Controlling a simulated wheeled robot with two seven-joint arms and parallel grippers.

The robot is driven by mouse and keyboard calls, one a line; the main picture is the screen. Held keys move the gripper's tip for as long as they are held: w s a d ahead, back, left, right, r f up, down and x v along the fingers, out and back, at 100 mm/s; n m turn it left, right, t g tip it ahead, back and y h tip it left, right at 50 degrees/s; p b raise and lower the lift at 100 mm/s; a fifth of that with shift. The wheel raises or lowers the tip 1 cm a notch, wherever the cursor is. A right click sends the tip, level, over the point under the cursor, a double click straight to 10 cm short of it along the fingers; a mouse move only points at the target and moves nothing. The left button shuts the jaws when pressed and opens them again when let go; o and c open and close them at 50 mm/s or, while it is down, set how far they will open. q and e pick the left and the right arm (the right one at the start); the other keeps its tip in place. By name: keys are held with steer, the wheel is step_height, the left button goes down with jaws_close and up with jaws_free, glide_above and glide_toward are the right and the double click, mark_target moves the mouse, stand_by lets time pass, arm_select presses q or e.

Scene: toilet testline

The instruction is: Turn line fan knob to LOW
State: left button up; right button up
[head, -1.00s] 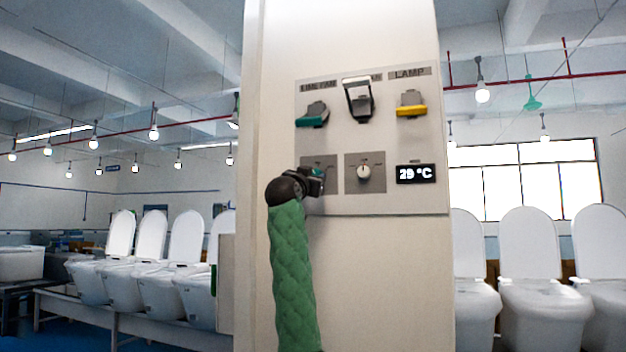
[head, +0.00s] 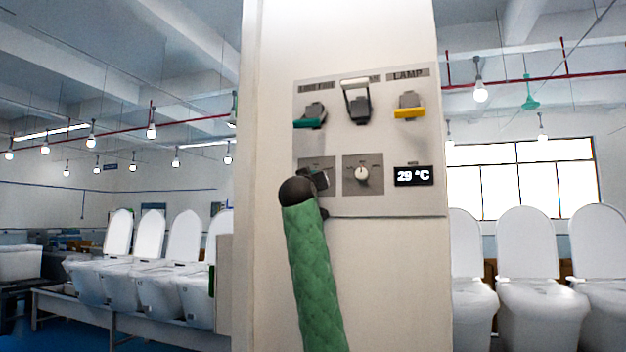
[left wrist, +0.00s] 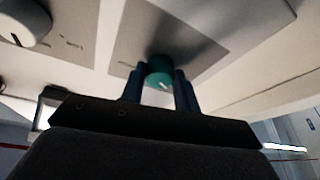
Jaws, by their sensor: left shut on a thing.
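The line fan knob, a round teal knob with a pale mark (left wrist: 159,72), sits on a grey square plate at the lower left of the control panel (head: 375,205). My left gripper (head: 318,178) is at this plate and largely hides the knob in the head view. In the left wrist view, the left gripper's two fingers (left wrist: 158,88) are on either side of the teal knob, shut on it. The knob's setting and the plate's markings are too blurred to read. My right gripper is not in view.
A white knob (head: 362,174) is close to the right, beside a display (head: 413,176) reading 29 °C. Above are a teal-handled switch (head: 310,118), a switch with a raised white handle (head: 357,98) and a yellow-handled one (head: 409,112). Toilets stand on both sides.

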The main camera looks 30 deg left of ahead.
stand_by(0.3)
arm_select(q)
steer(key=o, duration=1)
steer(key=shift+w, duration=0.1)
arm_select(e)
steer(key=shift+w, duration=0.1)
arm_select(q)
steer(key=b+v, duration=0.2)
steer(key=v, duration=0.5)
steer(key=shift+s+d+f, duration=0.15)
steer(key=shift+s, duration=0.15)
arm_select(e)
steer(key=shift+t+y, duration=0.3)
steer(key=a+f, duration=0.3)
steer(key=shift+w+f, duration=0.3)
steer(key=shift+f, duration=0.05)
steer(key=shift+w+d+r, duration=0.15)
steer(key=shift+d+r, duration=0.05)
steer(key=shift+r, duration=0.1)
